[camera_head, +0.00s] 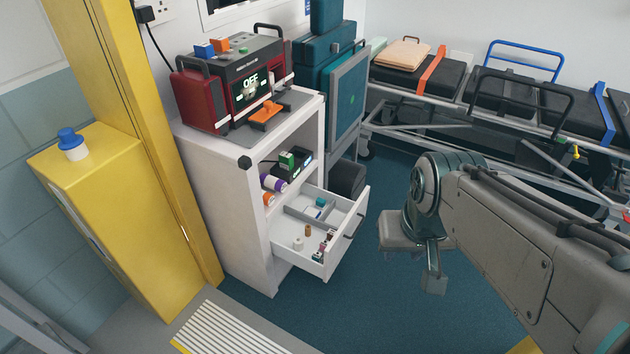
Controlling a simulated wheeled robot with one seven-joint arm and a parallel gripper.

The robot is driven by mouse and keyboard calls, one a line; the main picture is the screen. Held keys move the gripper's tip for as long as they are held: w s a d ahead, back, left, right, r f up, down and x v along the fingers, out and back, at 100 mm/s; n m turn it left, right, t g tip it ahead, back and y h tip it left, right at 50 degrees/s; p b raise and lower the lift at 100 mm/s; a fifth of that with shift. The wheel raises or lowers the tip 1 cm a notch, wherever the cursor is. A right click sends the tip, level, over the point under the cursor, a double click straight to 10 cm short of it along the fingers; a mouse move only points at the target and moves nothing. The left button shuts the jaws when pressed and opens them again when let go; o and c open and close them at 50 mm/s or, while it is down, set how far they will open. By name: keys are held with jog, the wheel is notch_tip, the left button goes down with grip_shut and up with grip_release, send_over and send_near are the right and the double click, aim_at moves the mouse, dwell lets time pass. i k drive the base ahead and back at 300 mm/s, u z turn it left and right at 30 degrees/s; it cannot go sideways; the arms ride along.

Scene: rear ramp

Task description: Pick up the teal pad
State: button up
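I cannot tell for certain which thing is the teal pad. A small teal item (320,202) lies in the back compartment of the open drawer (343,243), next to small white and blue bits, too small to make out. A pale green flat edge (377,46) also shows at the head end of the stretcher, partly hidden. My gripper (433,285) hangs to the right of the drawer, above the dark blue floor and apart from everything. Its fingers are small and seen from the side, so their opening does not show.
The drawer juts from a white cabinet (225,175) bearing a red and black device (235,80). Teal cases (325,50) stand behind. A stretcher (480,90) runs along the back right. A yellow cabinet (110,200) stands left. The floor (350,310) before the drawer is clear.

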aim_at(321, 203)
jog(key=k, duration=0.55)
jog(key=u, duration=0.85)
jog(key=i, duration=2)
jog(key=z, duration=0.7)
